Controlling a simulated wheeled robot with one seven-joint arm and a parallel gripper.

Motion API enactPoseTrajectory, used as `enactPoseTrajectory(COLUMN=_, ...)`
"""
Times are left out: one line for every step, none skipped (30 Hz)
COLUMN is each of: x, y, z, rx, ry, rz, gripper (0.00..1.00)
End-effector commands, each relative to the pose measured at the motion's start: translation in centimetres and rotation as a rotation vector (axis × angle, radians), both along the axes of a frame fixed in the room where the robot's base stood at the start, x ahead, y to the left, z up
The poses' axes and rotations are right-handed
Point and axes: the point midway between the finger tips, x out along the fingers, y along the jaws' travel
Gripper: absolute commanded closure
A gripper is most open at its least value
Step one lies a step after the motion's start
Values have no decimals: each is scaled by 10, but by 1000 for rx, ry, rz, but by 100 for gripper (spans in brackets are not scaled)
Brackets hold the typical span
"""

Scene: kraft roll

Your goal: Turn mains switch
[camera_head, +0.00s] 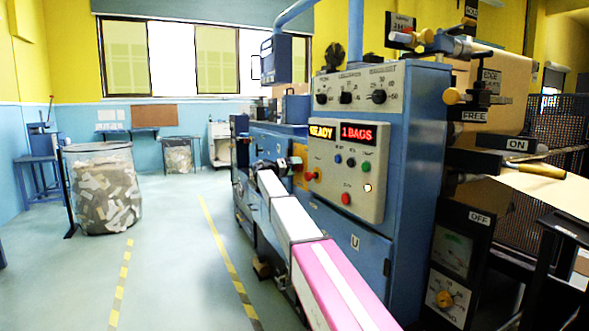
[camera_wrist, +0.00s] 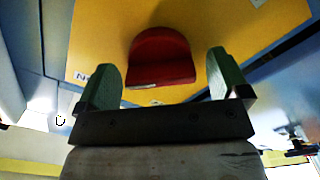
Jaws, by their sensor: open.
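The mains switch appears as a red knob (camera_wrist: 160,58) on a yellow plate (camera_wrist: 220,20) in the wrist view. My gripper (camera_wrist: 165,66) is open, with a green-padded finger on each side of the red knob and a gap on both sides. Whether the fingertips reach past the knob's face is hard to tell. In the head view my gripper (camera_head: 292,163) is small and close to the plate, partly blending with the machine.
The machine's control panel (camera_head: 345,160) stands right of the switch, with buttons and lit displays reading READY and 1 BAGS. A bin of paper scraps (camera_head: 102,190) stands at left. The floor (camera_head: 170,250) between is clear, with yellow-black marking lines.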

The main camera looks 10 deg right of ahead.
Motion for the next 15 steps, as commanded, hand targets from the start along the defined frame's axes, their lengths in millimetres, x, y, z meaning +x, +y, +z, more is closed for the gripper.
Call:
enactPoseTrajectory(x=1, y=-2, z=0, rx=0, ry=0, rz=0, gripper=6)
enactPoseTrajectory(x=1, y=-3, z=0, rx=0, ry=0, rz=0, gripper=6)
enactPoseTrajectory(x=1, y=-3, z=0, rx=1, ry=0, rz=1, gripper=6)
enactPoseTrajectory(x=1, y=-3, z=0, rx=1, ry=0, rz=1, gripper=6)
enactPoseTrajectory(x=1, y=-3, z=0, rx=1, ry=0, rz=1, gripper=6)
enactPoseTrajectory(x=1, y=-3, z=0, rx=0, ry=0, rz=1, gripper=6)
enactPoseTrajectory(x=1, y=-3, z=0, rx=1, ry=0, rz=1, gripper=6)
enactPoseTrajectory(x=1, y=-3, z=0, rx=1, ry=0, rz=1, gripper=6)
enactPoseTrajectory(x=1, y=-3, z=0, rx=1, ry=0, rz=1, gripper=6)
enactPoseTrajectory(x=1, y=-3, z=0, rx=1, ry=0, rz=1, gripper=6)
enactPoseTrajectory(x=1, y=-3, z=0, rx=1, ry=0, rz=1, gripper=16)
enactPoseTrajectory(x=1, y=-3, z=0, rx=1, ry=0, rz=1, gripper=29)
enactPoseTrajectory(x=1, y=-3, z=0, rx=1, ry=0, rz=1, gripper=39)
enactPoseTrajectory(x=1, y=-3, z=0, rx=1, ry=0, rz=1, gripper=49)
enactPoseTrajectory(x=1, y=-3, z=0, rx=1, ry=0, rz=1, gripper=56)
